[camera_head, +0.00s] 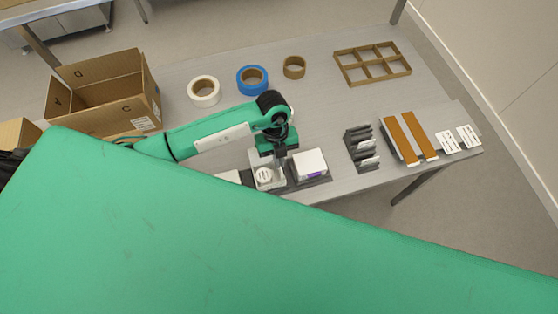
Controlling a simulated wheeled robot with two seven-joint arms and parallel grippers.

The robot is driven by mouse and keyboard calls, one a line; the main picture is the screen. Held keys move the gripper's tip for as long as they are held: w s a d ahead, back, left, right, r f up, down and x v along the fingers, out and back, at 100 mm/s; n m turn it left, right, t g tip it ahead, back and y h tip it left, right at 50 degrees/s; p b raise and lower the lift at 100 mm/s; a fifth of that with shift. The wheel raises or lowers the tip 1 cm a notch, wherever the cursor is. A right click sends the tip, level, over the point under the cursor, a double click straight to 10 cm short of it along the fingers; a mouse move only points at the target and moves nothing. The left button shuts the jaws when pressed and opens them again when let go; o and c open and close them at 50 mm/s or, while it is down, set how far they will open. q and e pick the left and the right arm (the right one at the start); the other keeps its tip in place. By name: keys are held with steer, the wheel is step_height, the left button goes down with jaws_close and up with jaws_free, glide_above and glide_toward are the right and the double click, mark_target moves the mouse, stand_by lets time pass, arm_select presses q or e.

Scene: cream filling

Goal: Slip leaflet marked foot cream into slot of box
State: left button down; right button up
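My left gripper (282,155) points down above the near part of the table, between a white block-like item (264,177) and a white box with a purple mark (310,164). Its fingers are small and dark, so I cannot tell whether they are open or hold anything. The white box sits in a dark holder; no slot can be made out. A dark grey rack (354,150) to the right holds several thin white pieces, possibly leaflets. No foot cream marking can be read. My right gripper is not in view.
On the grey table (330,110) stand an open cardboard box (105,95), white (204,91), blue (252,80) and brown tape rolls (294,67), and a wooden grid tray (373,64). Brown strips (410,137) and white cards (458,138) lie right. My green body part hides the near edge.

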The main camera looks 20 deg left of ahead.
arm_select(q)
step_height(320, 180, down, 2)
steer(key=shift+f, duration=0.85)
steer(key=c, duration=1.7)
jaws_free()
